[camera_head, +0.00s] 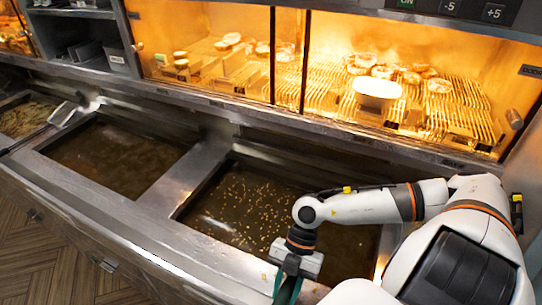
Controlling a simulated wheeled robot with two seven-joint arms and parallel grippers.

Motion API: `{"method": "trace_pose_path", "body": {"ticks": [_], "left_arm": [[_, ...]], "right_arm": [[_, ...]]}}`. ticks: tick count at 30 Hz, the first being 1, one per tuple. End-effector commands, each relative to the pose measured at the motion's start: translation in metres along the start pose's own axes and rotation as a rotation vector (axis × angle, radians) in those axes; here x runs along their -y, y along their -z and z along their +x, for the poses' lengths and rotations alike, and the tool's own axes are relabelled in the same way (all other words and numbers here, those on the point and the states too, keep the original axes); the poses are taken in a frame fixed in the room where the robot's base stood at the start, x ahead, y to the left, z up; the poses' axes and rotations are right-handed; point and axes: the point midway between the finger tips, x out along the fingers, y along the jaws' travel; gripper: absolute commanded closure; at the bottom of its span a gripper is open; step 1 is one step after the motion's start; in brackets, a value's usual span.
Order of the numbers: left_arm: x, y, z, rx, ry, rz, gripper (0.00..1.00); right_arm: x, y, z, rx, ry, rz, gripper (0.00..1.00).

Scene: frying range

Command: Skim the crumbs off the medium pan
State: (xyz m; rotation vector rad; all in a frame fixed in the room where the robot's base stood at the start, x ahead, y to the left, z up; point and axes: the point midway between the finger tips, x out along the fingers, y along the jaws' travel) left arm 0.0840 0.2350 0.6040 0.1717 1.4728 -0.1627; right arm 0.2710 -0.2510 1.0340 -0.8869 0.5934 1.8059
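Several small golden crumbs (248,200) float on the dark oil of the nearest frying pan (215,229), at the right of the row. Another oil-filled pan (112,160) lies in the middle, with no clear crumbs visible. I cannot tell from the picture which one is the medium pan. My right arm reaches in from the right over the nearest pan. My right gripper (287,284) points down near that pan's front rim, cut off by the bottom edge. Something dark green shows at its fingers; I cannot tell whether it is held. My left gripper is out of view. No skimmer is clearly visible.
A third pan (24,117) lies at the far left, with a metal piece (64,113) at its right rim. Behind the pans stands a lit warming cabinet with wire racks (440,112), fried pieces and a white tray (377,88). A steel counter edge (110,222) runs along the front.

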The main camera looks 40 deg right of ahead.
Motion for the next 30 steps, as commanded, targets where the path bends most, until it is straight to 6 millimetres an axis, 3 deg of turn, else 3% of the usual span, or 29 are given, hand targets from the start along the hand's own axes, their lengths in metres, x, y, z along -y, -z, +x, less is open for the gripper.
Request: {"method": "trace_pose_path", "body": {"ticks": [1, 11, 30], "left_arm": [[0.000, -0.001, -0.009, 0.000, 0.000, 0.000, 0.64], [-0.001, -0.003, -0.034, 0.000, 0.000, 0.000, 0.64], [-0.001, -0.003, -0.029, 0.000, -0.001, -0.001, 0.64]], "right_arm": [[-0.008, -0.003, -0.004, -0.001, -0.004, 0.003, 1.00], [-0.044, -0.003, -0.004, -0.001, -0.003, 0.002, 1.00], [0.036, 0.000, -0.001, -0.001, 0.006, -0.004, 1.00]]}}
